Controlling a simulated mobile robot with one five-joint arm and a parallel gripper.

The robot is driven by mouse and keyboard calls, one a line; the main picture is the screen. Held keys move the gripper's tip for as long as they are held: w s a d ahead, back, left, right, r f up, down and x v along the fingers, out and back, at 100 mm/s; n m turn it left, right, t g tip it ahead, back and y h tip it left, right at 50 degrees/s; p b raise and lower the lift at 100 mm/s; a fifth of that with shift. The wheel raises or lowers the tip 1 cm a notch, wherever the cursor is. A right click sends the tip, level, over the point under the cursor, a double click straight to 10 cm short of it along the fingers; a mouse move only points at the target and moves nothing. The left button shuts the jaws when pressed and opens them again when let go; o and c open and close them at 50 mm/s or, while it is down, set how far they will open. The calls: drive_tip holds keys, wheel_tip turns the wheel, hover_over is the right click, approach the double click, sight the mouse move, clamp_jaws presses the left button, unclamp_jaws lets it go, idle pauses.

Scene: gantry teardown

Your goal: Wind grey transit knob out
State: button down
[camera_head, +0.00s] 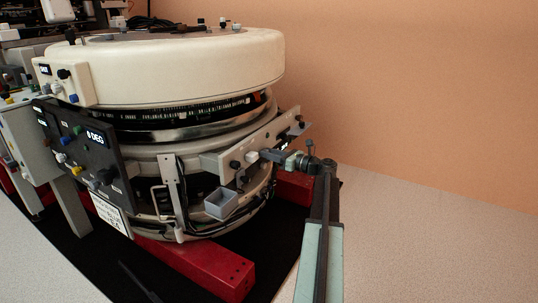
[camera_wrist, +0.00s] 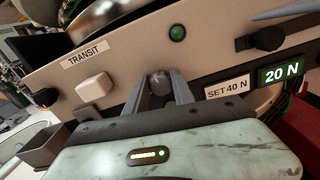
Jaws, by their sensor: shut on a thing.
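The grey transit knob (camera_wrist: 161,79) is on the beige panel (camera_wrist: 215,60), right of the TRANSIT label (camera_wrist: 86,54) in the wrist view. My gripper (camera_wrist: 161,90) is shut on it, one finger on each side. The knob's base is partly hidden by the fingers. In the head view my gripper (camera_head: 268,154) reaches the beige panel (camera_head: 279,132) from the right, and the knob is too small and covered to make out.
A white block (camera_wrist: 96,88) sits left of the fingers, with a black knob (camera_wrist: 45,97) beyond. Another black knob (camera_wrist: 267,39) and a green 20 N display (camera_wrist: 281,74) are to the right. A grey bin (camera_head: 221,204) hangs below the panel; a red beam (camera_head: 205,266) lies lower.

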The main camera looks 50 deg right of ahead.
drive_tip(key=shift+s+f+n+b, duration=0.1)
drive_tip(key=shift+f+n+b, duration=0.05)
drive_tip(key=shift+n, duration=5.6)
drive_tip(key=shift+f+n+b, duration=0.1)
drive_tip(key=shift+n, duration=5.6)
drive_tip(key=shift+s+f+n+b, duration=0.1)
drive_tip(key=shift+f+n+b, duration=0.05)
drive_tip(key=shift+n, duration=5.6)
drive_tip(key=shift+w, duration=0.1)
drive_tip(key=c, duration=1.1)
unclamp_jaws()
drive_tip(key=shift+o, duration=0.2)
